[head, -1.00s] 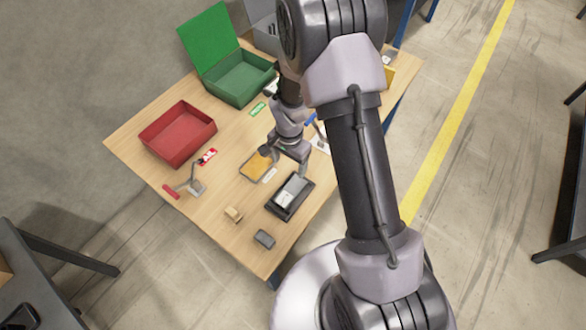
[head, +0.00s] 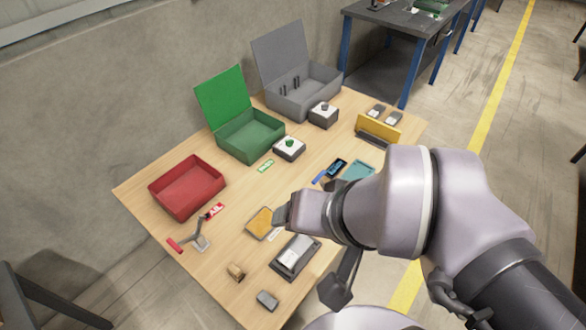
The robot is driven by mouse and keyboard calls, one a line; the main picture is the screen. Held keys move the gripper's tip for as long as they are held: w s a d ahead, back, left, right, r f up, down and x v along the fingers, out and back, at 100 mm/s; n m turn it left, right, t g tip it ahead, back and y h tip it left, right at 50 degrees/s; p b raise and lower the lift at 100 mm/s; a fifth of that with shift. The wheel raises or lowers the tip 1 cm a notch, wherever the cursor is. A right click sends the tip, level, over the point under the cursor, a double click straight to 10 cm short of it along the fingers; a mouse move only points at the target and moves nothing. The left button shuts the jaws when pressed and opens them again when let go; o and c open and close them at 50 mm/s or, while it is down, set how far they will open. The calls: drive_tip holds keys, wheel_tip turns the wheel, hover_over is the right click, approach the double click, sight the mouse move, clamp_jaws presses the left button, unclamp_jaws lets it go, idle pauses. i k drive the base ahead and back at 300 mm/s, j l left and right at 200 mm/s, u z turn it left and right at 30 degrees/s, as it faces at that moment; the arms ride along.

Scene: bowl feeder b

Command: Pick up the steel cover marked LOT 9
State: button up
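A flat, pale steel-coloured plate (head: 297,252) lies in a dark shallow tray (head: 277,266) near the front right of the table. Two small blocks with pale tops, one (head: 377,110) and another (head: 394,118), stand at the back right behind a yellow upright plate. No LOT 9 mark can be read on any of them. My wrist hangs over the table just above and right of the dark tray. A dark piece, seemingly part of my gripper (head: 336,289), shows right of that tray. The fingertips cannot be made out, nor whether they hold anything.
A red bin (head: 187,187), an open green box (head: 250,137) and an open grey box (head: 303,91) line the back. The yellow upright plate (head: 378,127) borders the right.

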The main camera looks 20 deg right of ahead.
sight(378, 109)
drive_tip(key=i+l+u, duration=0.1)
drive_tip(key=i+l, duration=0.15)
drive_tip(key=l, duration=0.25)
drive_tip(key=i+l+u, duration=0.1)
drive_tip(key=i+l, duration=0.15)
drive_tip(key=l, duration=0.25)
drive_tip(key=i+l+u, duration=0.1)
drive_tip(key=l, duration=0.4)
drive_tip(key=i+l+u, duration=0.1)
drive_tip(key=i+l, duration=0.2)
drive_tip(key=l, duration=0.25)
drive_tip(key=i+l+u, duration=0.1)
drive_tip(key=l, duration=0.45)
drive_tip(key=i+l+u, duration=0.1)
drive_tip(key=i+l, duration=0.15)
drive_tip(key=l, duration=0.3)
drive_tip(key=i+l+u, duration=0.15)
drive_tip(key=l, duration=0.4)
drive_tip(key=i+l+u, duration=0.1)
drive_tip(key=l, duration=0.5)
